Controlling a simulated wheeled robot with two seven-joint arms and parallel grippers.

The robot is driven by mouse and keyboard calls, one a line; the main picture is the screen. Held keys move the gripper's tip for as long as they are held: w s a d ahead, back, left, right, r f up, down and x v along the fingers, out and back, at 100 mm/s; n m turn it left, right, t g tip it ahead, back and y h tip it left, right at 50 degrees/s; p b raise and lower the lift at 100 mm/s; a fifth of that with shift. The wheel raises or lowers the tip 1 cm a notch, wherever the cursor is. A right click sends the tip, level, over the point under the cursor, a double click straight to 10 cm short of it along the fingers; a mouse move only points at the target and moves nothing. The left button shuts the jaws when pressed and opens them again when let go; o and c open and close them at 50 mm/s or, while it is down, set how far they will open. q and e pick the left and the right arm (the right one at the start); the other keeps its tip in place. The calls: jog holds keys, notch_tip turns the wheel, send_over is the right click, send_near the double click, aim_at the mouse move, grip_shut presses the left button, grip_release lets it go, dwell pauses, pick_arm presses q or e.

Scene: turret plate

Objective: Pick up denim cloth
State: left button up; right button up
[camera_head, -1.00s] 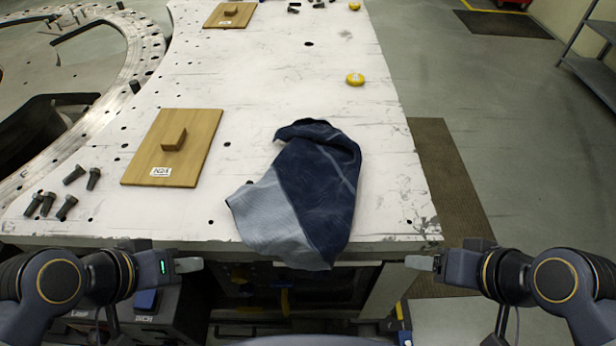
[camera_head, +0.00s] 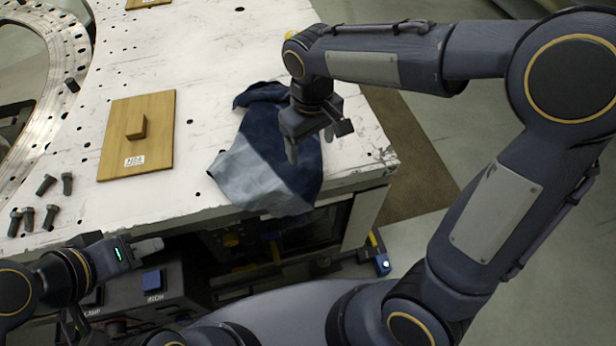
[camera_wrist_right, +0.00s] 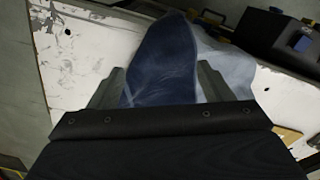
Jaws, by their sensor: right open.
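The denim cloth (camera_head: 262,165) lies crumpled on the white plate (camera_head: 215,75), dark blue with a lighter blue part, and its near end hangs over the plate's front edge. My right gripper (camera_head: 308,150) is above the cloth, pointing down, and hides part of it. In the right wrist view the cloth (camera_wrist_right: 165,60) shows between and beyond the two spread fingers (camera_wrist_right: 160,88); the gripper is open and holds nothing. My left gripper (camera_head: 150,246) is low at the left, in front of the plate's edge, away from the cloth. Its finger gap is not clear.
A wooden board with a block handle (camera_head: 155,155) lies left of the cloth. Several dark bolts (camera_head: 48,185) lie at the plate's left.

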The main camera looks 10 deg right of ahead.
aim_at(312, 179)
notch_tip(312, 179, down, 10)
jog(key=b, duration=0.8)
jog(key=shift+d, duration=0.1)
jog(key=shift+f, duration=0.15)
grip_shut()
dwell(0.8)
notch_tip(312, 179, up, 12)
jog(key=p, duration=1)
